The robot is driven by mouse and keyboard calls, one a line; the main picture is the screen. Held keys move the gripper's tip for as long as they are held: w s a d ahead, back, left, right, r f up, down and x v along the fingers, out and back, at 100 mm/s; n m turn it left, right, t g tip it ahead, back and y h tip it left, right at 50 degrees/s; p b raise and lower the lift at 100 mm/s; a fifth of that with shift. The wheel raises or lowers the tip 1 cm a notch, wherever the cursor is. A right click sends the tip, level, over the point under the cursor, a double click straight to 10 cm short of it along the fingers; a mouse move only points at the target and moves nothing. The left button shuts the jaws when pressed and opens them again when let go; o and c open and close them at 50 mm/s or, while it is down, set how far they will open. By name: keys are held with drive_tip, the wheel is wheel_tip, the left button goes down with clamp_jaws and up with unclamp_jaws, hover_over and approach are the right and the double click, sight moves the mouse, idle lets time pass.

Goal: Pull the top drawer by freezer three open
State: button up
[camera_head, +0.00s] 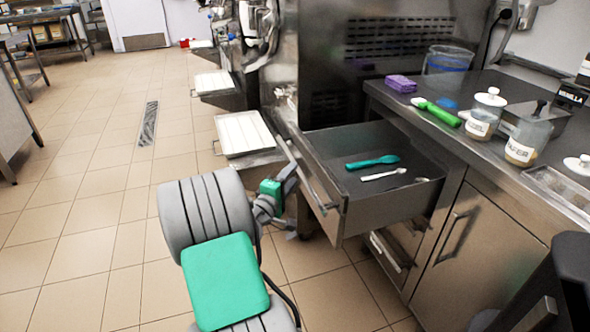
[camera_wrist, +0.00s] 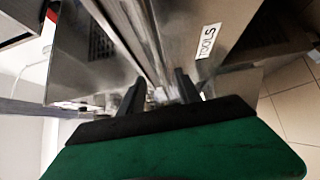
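The top drawer (camera_head: 345,212) is a steel drawer under the counter beside a freezer, and it stands pulled out, its inside visible in the head view. A bar handle (camera_head: 313,178) runs along its front. A teal scoop (camera_head: 372,162) and a pale spoon (camera_head: 384,174) lie inside. My gripper (camera_head: 288,180) is at the drawer front, close to the handle. In the wrist view my gripper (camera_wrist: 160,84) has its two dark fingers apart, with the shiny handle bar (camera_wrist: 146,40) running down between them. Contact with the bar is unclear. The front bears a label reading TOOLS (camera_wrist: 208,41).
The counter (camera_head: 480,95) holds a purple sponge pack (camera_head: 401,84), a green scoop (camera_head: 440,114) and lidded jars (camera_head: 484,115). Other machines with trays (camera_head: 244,133) stand farther back. The tiled floor at left is clear around a drain grate (camera_head: 148,123).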

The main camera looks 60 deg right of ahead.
drive_tip(key=d, duration=0.3)
drive_tip(key=shift+c, duration=0.3)
clamp_jaws()
idle(1.1)
